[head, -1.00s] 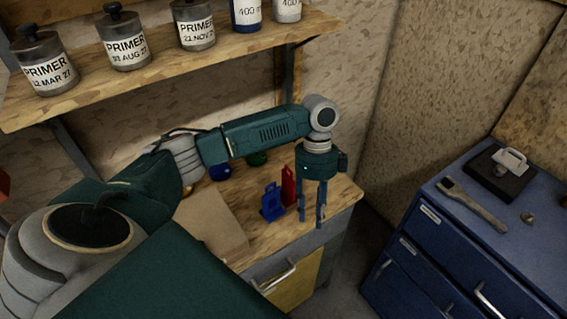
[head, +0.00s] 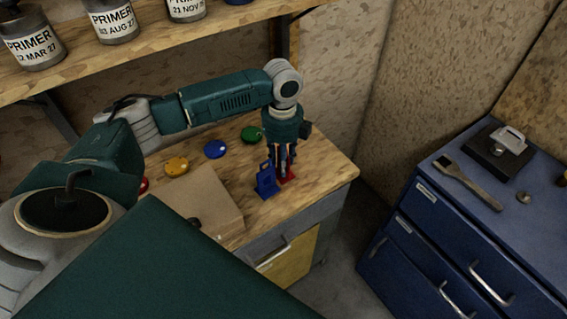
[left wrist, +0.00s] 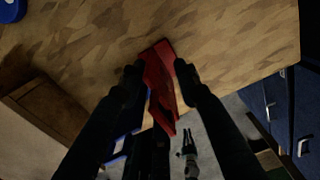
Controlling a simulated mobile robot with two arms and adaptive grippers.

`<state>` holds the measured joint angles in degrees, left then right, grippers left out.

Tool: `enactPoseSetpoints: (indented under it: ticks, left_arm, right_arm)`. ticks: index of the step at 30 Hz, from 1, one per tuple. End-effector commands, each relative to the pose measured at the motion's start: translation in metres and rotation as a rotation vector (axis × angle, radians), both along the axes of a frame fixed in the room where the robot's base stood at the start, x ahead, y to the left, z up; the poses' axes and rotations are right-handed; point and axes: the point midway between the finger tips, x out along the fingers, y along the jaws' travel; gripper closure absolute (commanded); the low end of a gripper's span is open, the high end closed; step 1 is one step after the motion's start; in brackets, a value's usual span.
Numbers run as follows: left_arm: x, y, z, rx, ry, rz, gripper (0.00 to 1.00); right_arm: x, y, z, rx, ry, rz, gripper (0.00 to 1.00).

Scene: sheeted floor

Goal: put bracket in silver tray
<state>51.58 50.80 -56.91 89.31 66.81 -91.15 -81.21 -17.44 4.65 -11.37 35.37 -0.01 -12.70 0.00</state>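A red bracket (head: 287,174) stands on the wooden bench near its right end. My left gripper (head: 281,168) has come down over it, fingers pointing down. In the left wrist view the red bracket (left wrist: 161,85) sits between the two fingers (left wrist: 158,72), which look still apart, one on each side. A blue bracket (head: 266,181) stands just left of it, mostly hidden behind a finger in the left wrist view. What looks like my right gripper (left wrist: 188,143) shows small and dark beyond the bench edge. I see no clear silver tray.
Yellow (head: 177,166), blue (head: 215,149) and green (head: 251,135) round items lie on the bench behind a brown board (head: 205,200). A shelf with primer cans (head: 113,22) hangs above.

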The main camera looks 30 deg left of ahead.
Motion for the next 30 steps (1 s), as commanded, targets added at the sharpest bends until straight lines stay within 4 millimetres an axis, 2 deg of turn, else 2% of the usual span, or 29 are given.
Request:
enactPoseSetpoints:
  ticks: [1, 6, 13, 14, 18, 30]
  left_arm:
    - [-0.002, 0.001, -0.005, 0.001, 0.004, 0.001, 0.68]
    - [-0.001, 0.0, -0.024, -0.001, 0.001, 0.001, 0.68]
    - [0.0, 0.0, -0.027, 0.0, 0.0, 0.0, 0.68]
    - [0.0, 0.0, -0.027, 0.0, 0.0, 0.0, 0.72]
    - [0.0, 0.0, -0.026, 0.0, 0.0, 0.0, 1.0]
    - [0.0, 0.0, -0.025, -0.001, -0.003, 0.001, 1.0]
  right_arm:
    - [0.002, 0.002, 0.007, 0.003, -0.003, 0.0, 0.84]
    - [0.006, 0.006, 0.009, 0.007, -0.01, 0.0, 0.84]
    - [0.007, 0.007, 0.008, 0.009, -0.01, 0.001, 0.84]
    - [0.006, 0.007, 0.008, 0.009, -0.01, 0.001, 0.84]
    - [0.006, 0.006, 0.008, 0.007, -0.01, 0.002, 0.84]
    - [0.006, 0.001, 0.008, 0.001, -0.01, 0.002, 0.84]
